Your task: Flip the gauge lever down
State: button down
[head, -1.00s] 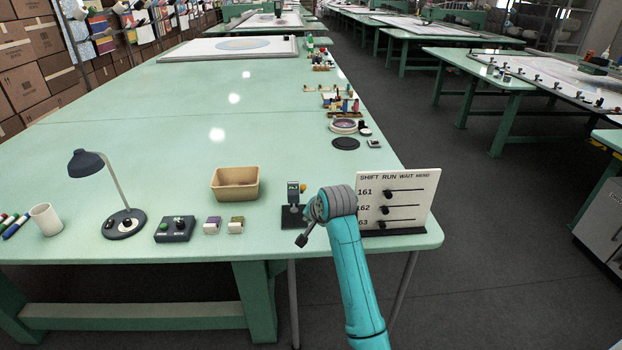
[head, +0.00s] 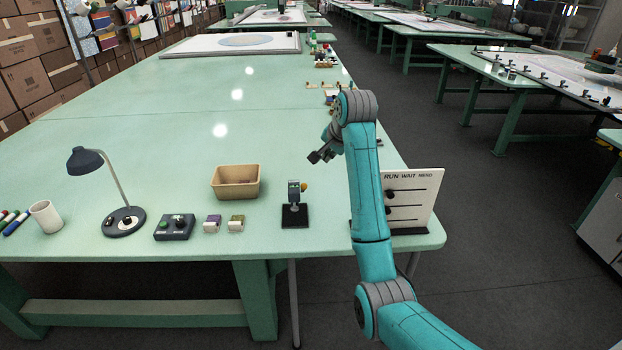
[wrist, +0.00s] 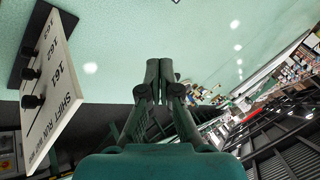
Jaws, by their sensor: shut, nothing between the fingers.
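The gauge (head: 294,200) is a small grey unit with a display on a post, standing on a dark base near the front edge of the green table. An orange knob (head: 304,186), seemingly the lever's end, sits just right of the display's upper part; the lever's exact angle is too small to tell. My gripper (head: 316,156) is in the air, appearing above and slightly right of the gauge, not touching it. In the wrist view its fingers (wrist: 160,76) are together with nothing between them. The gauge does not show in the wrist view.
A white SHIFT/RUN/WAIT board (head: 415,195) with black sliders stands right of the gauge, partly behind my arm; it also shows in the wrist view (wrist: 60,95). A tan bin (head: 236,183), two small blocks, a button box (head: 175,227) and a lamp (head: 123,221) lie to the left.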

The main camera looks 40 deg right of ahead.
aim_at(303, 188)
jog(key=w+a+f, duration=0.2)
jog(key=w+f, duration=0.3)
jog(key=f, duration=0.5)
jog(key=shift+w, duration=0.2)
jog(key=shift+f, duration=0.1)
jog(key=shift+s+f, duration=0.1)
dwell(0.3)
jog(key=shift+s+a+f+t, duration=0.1)
jog(key=shift+a+t, duration=0.05)
jog(key=shift+t, duration=0.25)
dwell(0.3)
jog(key=shift+w+d+r, duration=0.4)
jog(key=shift+w, duration=0.15)
